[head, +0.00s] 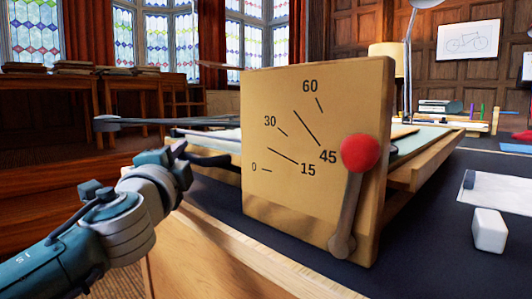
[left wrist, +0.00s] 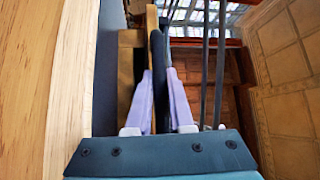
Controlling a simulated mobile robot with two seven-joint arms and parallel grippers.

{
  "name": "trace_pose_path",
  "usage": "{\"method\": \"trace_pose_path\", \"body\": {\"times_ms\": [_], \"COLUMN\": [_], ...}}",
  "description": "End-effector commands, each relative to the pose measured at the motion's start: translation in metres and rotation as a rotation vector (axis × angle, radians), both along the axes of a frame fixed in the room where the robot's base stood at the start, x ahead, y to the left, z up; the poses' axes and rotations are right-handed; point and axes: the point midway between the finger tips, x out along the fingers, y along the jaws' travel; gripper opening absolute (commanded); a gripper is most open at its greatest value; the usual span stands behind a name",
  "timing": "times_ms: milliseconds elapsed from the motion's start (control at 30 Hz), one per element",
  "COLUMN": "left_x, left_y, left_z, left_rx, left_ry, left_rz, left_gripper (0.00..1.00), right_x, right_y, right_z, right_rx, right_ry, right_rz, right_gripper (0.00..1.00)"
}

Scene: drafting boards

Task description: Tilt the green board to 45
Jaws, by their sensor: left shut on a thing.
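The green board (head: 412,142) shows partly behind a wooden scale plate (head: 260,95) marked 0, 15, 30, 45 and 60. It looks nearly flat; its exact angle cannot be read, since the plate hides much of it. A lever with a red knob (head: 360,153) stands nearly upright at the plate's right side. My left gripper (head: 185,154) is at the board's left side, beside the plate. In the left wrist view its lilac fingers (left wrist: 160,95) are shut on a dark handle (left wrist: 157,60), which also shows in the head view (head: 212,160). My right gripper is out of view.
A dark rod-like arm (head: 150,121) reaches left past the plate, above my left gripper. A white block (head: 489,230) and paper (head: 500,192) lie on the dark tabletop at right. A desk lamp (head: 408,60) stands behind. Open space lies left of the table.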

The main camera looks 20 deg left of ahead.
Motion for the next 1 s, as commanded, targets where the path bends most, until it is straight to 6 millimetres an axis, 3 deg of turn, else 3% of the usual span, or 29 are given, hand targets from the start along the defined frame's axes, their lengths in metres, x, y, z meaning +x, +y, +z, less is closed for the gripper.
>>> {"method": "trace_pose_path", "body": {"times_ms": [467, 667, 1000], "left_x": [0.0, -0.001, -0.004], "left_y": [0.0, -0.002, -0.01], "left_z": [0.008, 0.027, 0.074], "left_rx": [0.021, 0.076, 0.222], "left_ry": [-0.01, -0.036, -0.099], "left_rz": [-0.001, 0.0, 0.0], "left_gripper": [0.0, 0.0, 0.0], "right_x": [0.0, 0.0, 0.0], "right_y": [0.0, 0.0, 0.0], "right_z": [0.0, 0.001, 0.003], "right_rx": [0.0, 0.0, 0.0], "right_ry": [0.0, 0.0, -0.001], "right_rz": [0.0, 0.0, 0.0], "right_gripper": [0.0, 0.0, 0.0]}}
